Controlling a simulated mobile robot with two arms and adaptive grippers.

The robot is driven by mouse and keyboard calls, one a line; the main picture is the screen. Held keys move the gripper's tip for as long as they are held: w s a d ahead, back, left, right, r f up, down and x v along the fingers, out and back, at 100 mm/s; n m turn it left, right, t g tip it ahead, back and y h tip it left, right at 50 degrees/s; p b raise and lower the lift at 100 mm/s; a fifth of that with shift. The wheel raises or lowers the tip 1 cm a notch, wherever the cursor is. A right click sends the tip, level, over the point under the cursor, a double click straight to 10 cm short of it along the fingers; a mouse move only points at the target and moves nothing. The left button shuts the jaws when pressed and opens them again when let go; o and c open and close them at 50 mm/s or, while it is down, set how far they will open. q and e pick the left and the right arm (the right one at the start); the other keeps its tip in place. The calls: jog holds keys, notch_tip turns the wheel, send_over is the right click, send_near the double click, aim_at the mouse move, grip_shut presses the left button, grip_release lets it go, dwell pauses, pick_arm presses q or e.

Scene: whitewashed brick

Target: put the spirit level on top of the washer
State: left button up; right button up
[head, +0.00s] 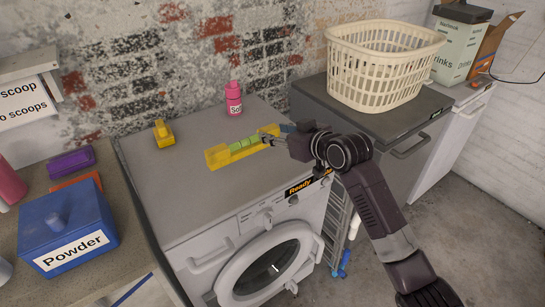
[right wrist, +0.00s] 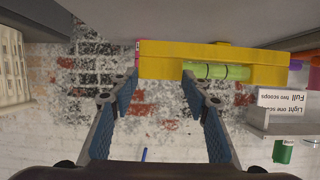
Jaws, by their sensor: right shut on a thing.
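The yellow spirit level (head: 217,157) with green vials is over the top of the white washer (head: 185,215), near the middle of it. My right gripper (head: 273,134) is shut on the spirit level's right end. In the right wrist view, which is upside down, the level (right wrist: 265,60) lies across the fingertips (right wrist: 161,73). The level looks roughly flat and close to the washer top. I cannot tell whether it touches the top. My left gripper is not in view.
A pink bottle (head: 233,99) and a small yellow object (head: 164,133) stand at the back of the washer top. A cream basket (head: 385,70) sits on the dark-topped appliance to the right. A blue powder box (head: 67,228) stands on the left counter.

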notch_tip(320, 180, down, 9)
jog(key=shift+f, duration=0.1)
dwell(0.3)
jog(key=shift+f, duration=0.15)
jog(key=o, duration=1.2)
jog(key=shift+o, duration=0.2)
jog(key=v, duration=1.2)
jog(key=shift+s, duration=0.1)
